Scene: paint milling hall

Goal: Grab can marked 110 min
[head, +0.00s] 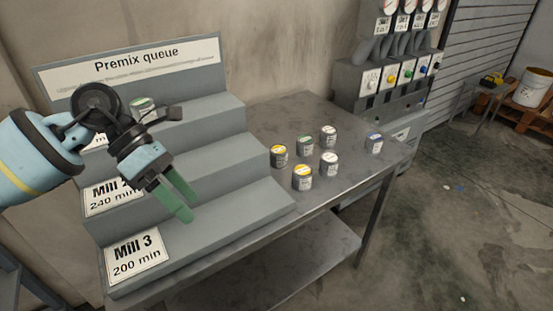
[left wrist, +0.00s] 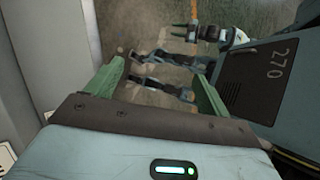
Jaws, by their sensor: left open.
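Several small paint cans stand upright on the grey metal table: two with yellow lids (head: 278,156) (head: 302,178), one with a green lid (head: 305,146), two with white lids (head: 328,136) (head: 329,164) and one with a blue lid (head: 375,143). Another green-lidded can (head: 143,108) stands on the top step, partly hidden by my left arm. The can markings are too small to read. My left gripper (head: 184,203) is open and empty, over the lower steps, left of the table cans. Its green fingers (left wrist: 158,88) are apart in the left wrist view.
The grey stepped rack (head: 225,206) carries a "Premix queue" sign (head: 135,65), a "Mill 3 200 min" label (head: 136,254) and a "240 min" label. A gauge panel (head: 390,75) stands behind the table (head: 350,150). The table's front right is bare.

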